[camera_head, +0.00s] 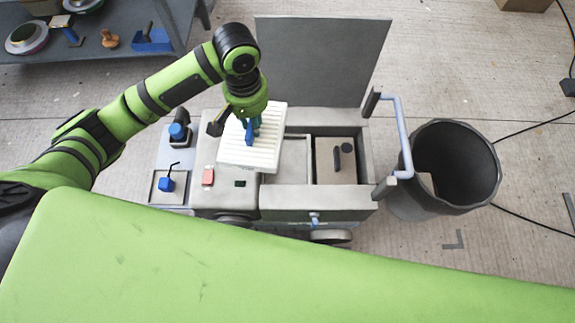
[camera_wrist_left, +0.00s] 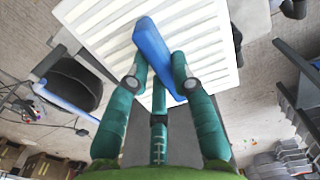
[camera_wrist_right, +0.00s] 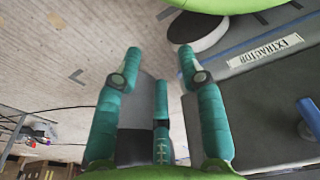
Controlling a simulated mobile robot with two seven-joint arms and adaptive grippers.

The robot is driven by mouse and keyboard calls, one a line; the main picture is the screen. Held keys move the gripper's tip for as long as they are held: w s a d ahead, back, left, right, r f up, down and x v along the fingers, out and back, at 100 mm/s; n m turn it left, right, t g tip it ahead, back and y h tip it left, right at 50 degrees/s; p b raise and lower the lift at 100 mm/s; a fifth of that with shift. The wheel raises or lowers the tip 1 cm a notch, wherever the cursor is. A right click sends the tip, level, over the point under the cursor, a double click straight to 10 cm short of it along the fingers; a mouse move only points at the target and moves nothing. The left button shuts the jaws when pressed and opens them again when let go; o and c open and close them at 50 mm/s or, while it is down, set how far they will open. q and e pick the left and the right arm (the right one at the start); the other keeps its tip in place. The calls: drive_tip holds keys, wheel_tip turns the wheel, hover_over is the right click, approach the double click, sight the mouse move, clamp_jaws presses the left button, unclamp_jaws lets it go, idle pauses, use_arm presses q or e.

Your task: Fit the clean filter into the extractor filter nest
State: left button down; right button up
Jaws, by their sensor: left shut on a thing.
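The clean filter is a white ribbed panel (camera_head: 265,155) with a blue grip tab (camera_head: 249,133). My left gripper (camera_head: 251,124) is shut on that tab and holds the filter, slightly turned, over the grey extractor (camera_head: 215,193). In the left wrist view the teal fingers (camera_wrist_left: 160,72) close on the blue tab (camera_wrist_left: 158,55), with white ribs (camera_wrist_left: 105,25) behind. The extractor's open bay (camera_head: 292,160) lies just right of the filter, which partly covers it; I cannot tell whether they touch. My right gripper (camera_wrist_right: 154,62) is open and empty beside the extractor's labelled side (camera_wrist_right: 265,52).
A raised dark lid (camera_head: 322,55) stands behind the bay. A brownish compartment (camera_head: 325,172) with a black handle is right of it. A blue push bar (camera_head: 402,130) and black bin (camera_head: 455,170) stand at the right. A shelf (camera_head: 110,45) is upper left.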

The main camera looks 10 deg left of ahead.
use_arm(q)
drive_tip(key=w+d+f+b, duration=0.2)
drive_tip(key=f+b, duration=0.2)
drive_tip(key=f, duration=0.1)
drive_tip(key=w+d+f+b, duration=0.1)
drive_tip(key=w+f+b, duration=0.1)
drive_tip(key=f+b, duration=0.3)
use_arm(e)
drive_tip(key=w+a+f+t+b, duration=0.1)
drive_tip(key=w+f+b, duration=0.3)
drive_tip(key=w+b, duration=0.6)
use_arm(q)
drive_tip(key=n+b, duration=0.1)
drive_tip(key=b, duration=0.2)
hover_over(287, 163)
wheel_tip(287, 163, down, 17)
wheel_tip(287, 163, down, 4)
drive_tip(key=shift+d+r+n+b, duration=0.1)
drive_tip(key=shift+r+n+b, duration=0.15)
drive_tip(key=shift+b, duration=0.5)
drive_tip(key=shift+f, duration=0.3)
use_arm(e)
wheel_tip(287, 163, up, 10)
drive_tip(key=t, duration=0.1)
use_arm(q)
drive_tip(key=c, duration=1.1)
unclamp_jaws()
drive_tip(key=shift+f, duration=0.15)
drive_tip(key=shift+o, duration=0.2)
